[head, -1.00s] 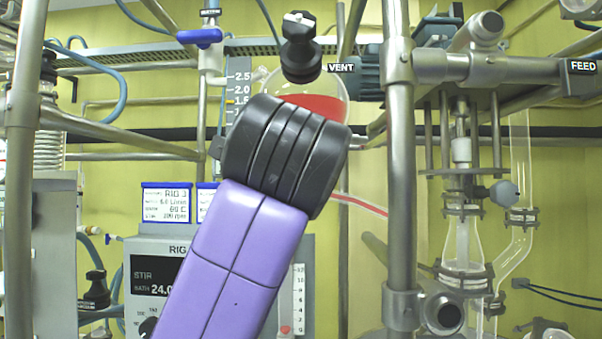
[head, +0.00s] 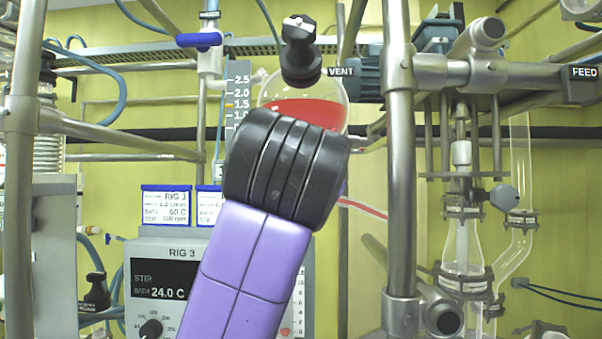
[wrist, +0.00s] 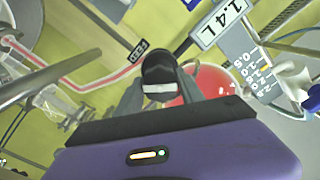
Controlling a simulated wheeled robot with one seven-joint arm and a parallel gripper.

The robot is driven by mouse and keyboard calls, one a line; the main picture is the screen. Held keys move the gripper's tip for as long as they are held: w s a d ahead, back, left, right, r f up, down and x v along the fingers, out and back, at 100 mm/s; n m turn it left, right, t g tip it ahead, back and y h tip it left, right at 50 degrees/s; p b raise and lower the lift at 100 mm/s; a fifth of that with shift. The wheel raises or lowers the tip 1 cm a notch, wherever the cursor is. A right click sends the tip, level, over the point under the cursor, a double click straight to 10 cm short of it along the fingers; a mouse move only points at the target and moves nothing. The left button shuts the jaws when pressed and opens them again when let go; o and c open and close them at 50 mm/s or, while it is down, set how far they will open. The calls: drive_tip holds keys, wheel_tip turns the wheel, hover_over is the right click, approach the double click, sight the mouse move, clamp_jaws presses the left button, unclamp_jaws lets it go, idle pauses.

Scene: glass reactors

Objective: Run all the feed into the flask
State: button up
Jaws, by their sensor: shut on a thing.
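The round glass feed vessel (head: 330,92) hangs behind my arm in the head view. It holds red liquid (head: 300,106), with its surface near the 1.5 mark of the scale (head: 238,95). In the wrist view the red liquid (wrist: 212,80) shows beyond my gripper (wrist: 158,92). My gripper is shut on a black knob with a white bar (wrist: 158,70). My wrist hides the knob in the head view. A thin tube with red in it (head: 362,208) runs right from behind my wrist. I cannot make out the receiving flask for sure.
A black VENT knob (head: 300,50) stands just above my wrist. A thick steel post (head: 400,180) rises close on the right, with glassware (head: 462,240) beyond it. The RIG 3 stirrer box (head: 165,285) reads 24.0 C. A small label in the wrist view reads 1.4 L (wrist: 217,24).

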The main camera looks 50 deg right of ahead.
drive_tip(key=n+p, duration=0.1)
drive_tip(key=n, duration=0.3)
drive_tip(key=shift+n, duration=0.4)
drive_tip(key=n+p, duration=0.1)
drive_tip(key=n, duration=0.2)
drive_tip(key=shift+f+n, duration=0.1)
drive_tip(key=shift+n, duration=0.2)
drive_tip(key=n, duration=0.4)
drive_tip(key=shift+f+p, duration=0.1)
drive_tip(key=shift+p, duration=0.2)
drive_tip(key=n, duration=0.4)
drive_tip(key=shift+d, duration=0.1)
drive_tip(key=n, duration=0.4)
drive_tip(key=shift+s+n, duration=0.1)
drive_tip(key=shift+n, duration=0.2)
drive_tip(key=n, duration=0.3)
drive_tip(key=shift+n, duration=0.3)
drive_tip(key=n, duration=0.3)
drive_tip(key=shift+n, duration=2.2)
